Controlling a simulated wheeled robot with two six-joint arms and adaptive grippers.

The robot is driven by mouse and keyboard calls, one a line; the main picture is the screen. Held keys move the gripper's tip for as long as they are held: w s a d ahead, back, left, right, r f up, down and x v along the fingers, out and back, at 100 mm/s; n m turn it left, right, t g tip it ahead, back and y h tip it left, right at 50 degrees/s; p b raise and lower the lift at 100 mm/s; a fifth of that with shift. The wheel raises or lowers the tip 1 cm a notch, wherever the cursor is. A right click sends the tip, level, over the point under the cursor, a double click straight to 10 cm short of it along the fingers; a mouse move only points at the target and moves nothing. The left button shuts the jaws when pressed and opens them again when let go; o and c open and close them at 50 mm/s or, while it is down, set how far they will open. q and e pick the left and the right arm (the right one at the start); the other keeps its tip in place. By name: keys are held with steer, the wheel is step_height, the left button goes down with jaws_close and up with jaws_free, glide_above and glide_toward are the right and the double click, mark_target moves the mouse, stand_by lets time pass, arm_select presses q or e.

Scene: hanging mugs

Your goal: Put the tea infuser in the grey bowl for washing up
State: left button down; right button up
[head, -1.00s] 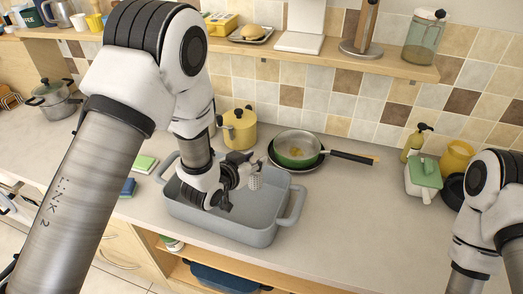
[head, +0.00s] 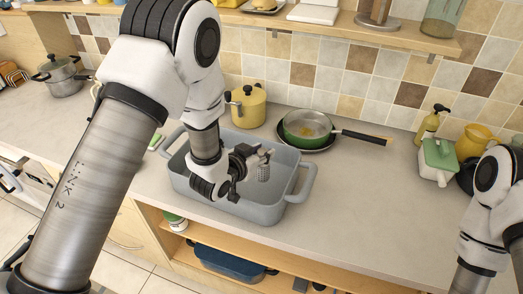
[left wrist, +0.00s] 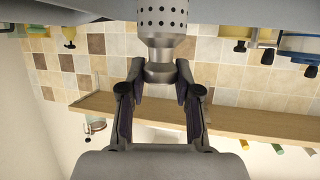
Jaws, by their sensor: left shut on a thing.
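The tea infuser (head: 264,173) is a small grey metal cylinder with rows of holes. It hangs over the inside of the grey bowl (head: 262,215), a deep rectangular tub with side handles on the counter. My left gripper (head: 258,158) is shut on the infuser's narrower end. In the left wrist view the infuser (left wrist: 160,45) sits between the fingertips of the left gripper (left wrist: 160,82), its perforated part pointing up and out of the picture. I cannot tell whether it touches the bowl. My right arm shows at the right, but its gripper is outside the picture.
A yellow pot (head: 248,106) and a green pan (head: 306,128) with a black handle stand behind the bowl. A green-lidded container (head: 438,160) and a soap bottle (head: 429,124) stand at the right. The counter right of the bowl is clear.

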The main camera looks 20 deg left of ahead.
arm_select(q)
steer(key=shift+w+f, duration=0.1)
steer(key=shift+f, duration=0.55)
steer(key=shift+r, duration=0.1)
steer(key=shift+c, duration=2.1)
jaws_free()
steer(key=v, duration=0.7)
steer(key=shift+s, duration=0.3)
